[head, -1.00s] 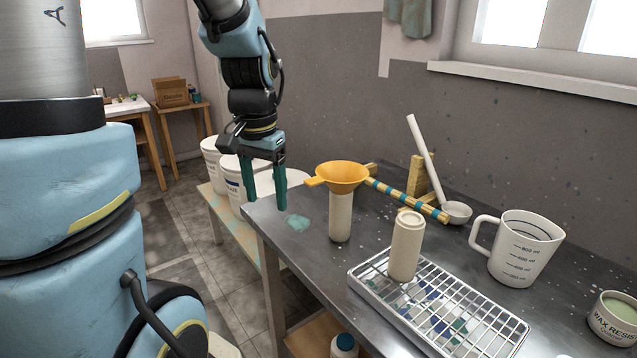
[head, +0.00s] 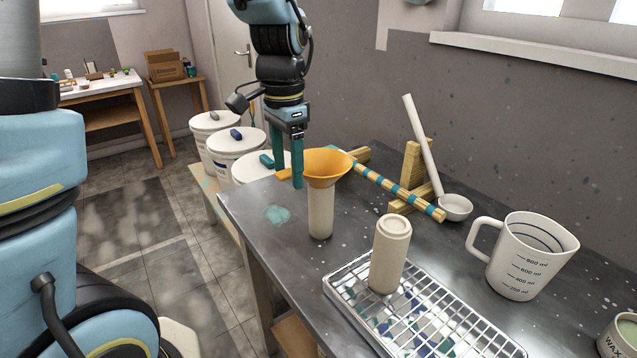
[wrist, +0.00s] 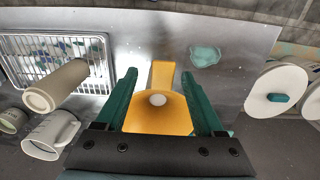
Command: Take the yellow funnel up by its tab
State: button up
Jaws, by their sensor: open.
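The yellow funnel (head: 328,166) sits upright with its spout in the top of a pale cylindrical vessel (head: 320,214) on the metal table. Its flat tab (head: 284,174) points left in the head view. My gripper (head: 290,182) is open and points down at the funnel's tab side. In the wrist view the funnel (wrist: 158,115) and its tab (wrist: 162,73) show between the two green fingers, with a gap on each side of the tab. Neither finger visibly grips it. I cannot tell the exact height of the fingertips relative to the tab.
A second pale vessel (head: 390,254) stands on a wire rack (head: 440,325). A measuring jug (head: 525,258) is at right. Lidded buckets (head: 237,145) stand beyond the table's left edge.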

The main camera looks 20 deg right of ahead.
jog(key=shift+w+d+f+p, duration=0.15)
jog(key=shift+f+p, duration=0.25)
jog(key=shift+f, duration=0.85)
jog(key=shift+w+d+f+p, duration=0.1)
jog(key=shift+d+f+p, duration=0.25)
jog(key=shift+f, duration=0.85)
grip_shut()
